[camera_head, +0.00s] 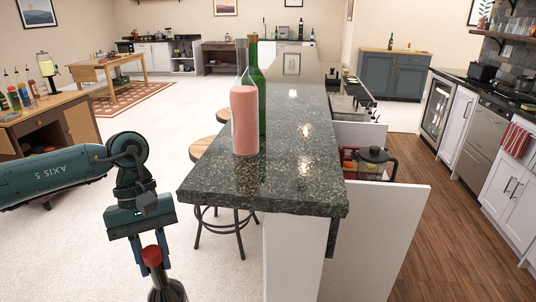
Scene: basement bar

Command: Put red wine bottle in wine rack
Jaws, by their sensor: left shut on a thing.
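My left gripper (151,258) points down at the lower left, beside the near end of the bar counter. It is shut on the neck of a dark bottle with a red cap (168,291). The bottle hangs roughly upright, and its lower part is cut off by the picture's bottom edge. I take it for the red wine bottle, though no label shows. I cannot make out a wine rack in this view. My right gripper is not in view.
The dark stone bar counter (287,178) holds a pink bottle (245,120) and a green bottle (257,85). Stools (235,222) stand along its left side. A wooden cabinet (52,128) with bottles stands at left. Pale floor (60,240) is clear; a glass pot (372,160) sits right of the counter.

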